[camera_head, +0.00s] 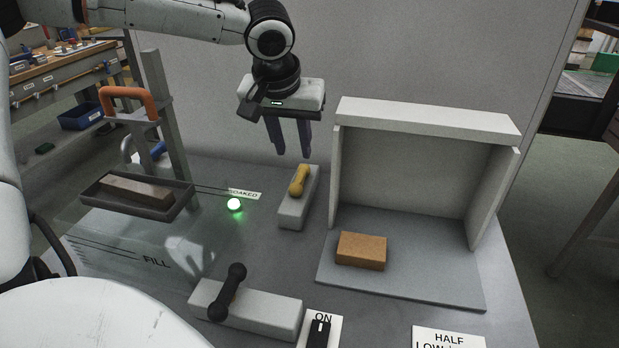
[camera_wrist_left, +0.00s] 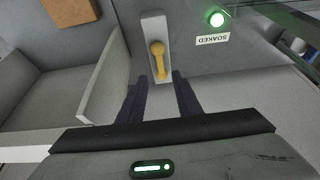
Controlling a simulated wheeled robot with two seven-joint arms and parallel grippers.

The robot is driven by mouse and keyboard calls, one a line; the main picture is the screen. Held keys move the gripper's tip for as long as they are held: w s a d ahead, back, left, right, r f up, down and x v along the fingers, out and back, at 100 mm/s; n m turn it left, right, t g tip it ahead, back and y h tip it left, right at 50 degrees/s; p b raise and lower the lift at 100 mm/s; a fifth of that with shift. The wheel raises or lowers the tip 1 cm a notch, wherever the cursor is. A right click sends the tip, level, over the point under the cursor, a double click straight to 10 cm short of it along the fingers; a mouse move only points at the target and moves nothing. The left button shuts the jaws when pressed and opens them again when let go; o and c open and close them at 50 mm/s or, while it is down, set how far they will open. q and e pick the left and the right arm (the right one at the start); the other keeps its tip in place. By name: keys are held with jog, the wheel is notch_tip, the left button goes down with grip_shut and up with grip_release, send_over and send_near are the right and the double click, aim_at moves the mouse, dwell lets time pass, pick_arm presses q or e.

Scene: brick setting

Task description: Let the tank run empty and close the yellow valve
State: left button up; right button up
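The yellow valve (camera_head: 298,181) is a yellow lever on a pale block, on the grey table near the back wall. It also shows in the left wrist view (camera_wrist_left: 158,58), just beyond the fingertips. My left gripper (camera_head: 292,154) hangs fingers-down above and behind the yellow valve, apart from it. Its two dark fingers (camera_wrist_left: 160,78) are spread with nothing between them. The clear tank (camera_head: 120,250), marked FILL, stands at the left; its water level is hard to make out. A green lamp (camera_head: 234,204) glows beside the SOAKED label. My right gripper is not in view.
A dark tray (camera_head: 182,207) with a brownish brick (camera_head: 135,189) sits above the tank beside an orange-handled post (camera_head: 128,100). A black lever (camera_head: 228,292) on a pale block and an ON switch (camera_head: 320,331) are in front. An open booth (camera_head: 425,118) with an orange brick (camera_head: 361,251) stands right.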

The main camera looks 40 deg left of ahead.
aim_at(299, 176)
pick_arm(q)
jog(key=b+x, duration=0.1)
jog(key=x, duration=0.9)
jog(key=shift+w, duration=0.1)
grip_shut()
jog(key=shift+r+m+p, duration=0.15)
jog(key=shift+m+p, duration=0.35)
jog(key=shift+p, duration=0.3)
jog(key=shift+f+m+h, duration=0.2)
jog(key=shift+m+h, duration=0.1)
jog(key=shift+m, duration=0.1)
